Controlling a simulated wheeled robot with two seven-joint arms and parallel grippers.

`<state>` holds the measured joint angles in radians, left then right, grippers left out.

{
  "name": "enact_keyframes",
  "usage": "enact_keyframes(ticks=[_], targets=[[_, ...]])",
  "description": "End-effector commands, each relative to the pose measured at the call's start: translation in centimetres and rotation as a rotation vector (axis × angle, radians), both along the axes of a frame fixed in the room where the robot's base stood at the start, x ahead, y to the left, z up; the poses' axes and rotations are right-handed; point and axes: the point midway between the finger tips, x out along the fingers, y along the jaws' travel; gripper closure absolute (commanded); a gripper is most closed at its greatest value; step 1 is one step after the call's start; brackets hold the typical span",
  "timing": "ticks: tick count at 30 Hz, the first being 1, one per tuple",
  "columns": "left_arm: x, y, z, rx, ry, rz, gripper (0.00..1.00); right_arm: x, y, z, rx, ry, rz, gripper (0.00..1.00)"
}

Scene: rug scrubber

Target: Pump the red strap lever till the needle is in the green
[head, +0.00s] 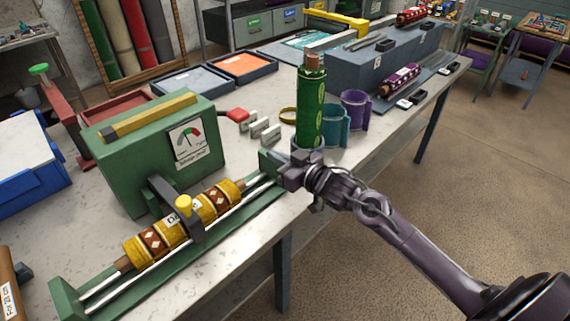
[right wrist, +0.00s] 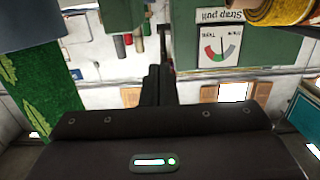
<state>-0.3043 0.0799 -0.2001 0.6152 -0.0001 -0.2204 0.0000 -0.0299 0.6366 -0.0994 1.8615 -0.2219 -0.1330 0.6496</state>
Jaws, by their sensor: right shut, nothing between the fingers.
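The green strap-pull box (head: 145,150) stands on the bench with a white gauge (head: 188,140) on its face. The gauge also shows upside down in the right wrist view (right wrist: 220,46); the needle is too small to read surely against its coloured bands. The red lever end (head: 238,115) sticks out at the box's right side, apart from my gripper. A patterned yellow-brown roll (head: 160,240) lies on rails before the box under a dark clamp (head: 172,198). My right gripper (head: 292,176) is shut and empty at the bench's front edge, right of the box. My left gripper is out of view.
Grey upright clips (head: 262,130) stand between lever and rug. Bare bench top (head: 225,260) shows front right of the rails.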

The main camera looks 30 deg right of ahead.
Motion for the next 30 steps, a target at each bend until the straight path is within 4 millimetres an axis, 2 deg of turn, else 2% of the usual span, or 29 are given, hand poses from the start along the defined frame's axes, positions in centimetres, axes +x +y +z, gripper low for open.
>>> enact_keyframes(ticks=[4, 9, 30], targets=[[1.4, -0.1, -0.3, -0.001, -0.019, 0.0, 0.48, -1.6, -0.6, -0.4, 0.001, -0.002, 0.0, 1.0], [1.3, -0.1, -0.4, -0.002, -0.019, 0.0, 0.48, -2.2, -0.9, -0.4, 0.002, -0.005, 0.0, 1.0], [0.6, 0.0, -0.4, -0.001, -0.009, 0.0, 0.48, -2.3, -0.9, -0.3, 0.002, -0.006, -0.001, 1.0]])
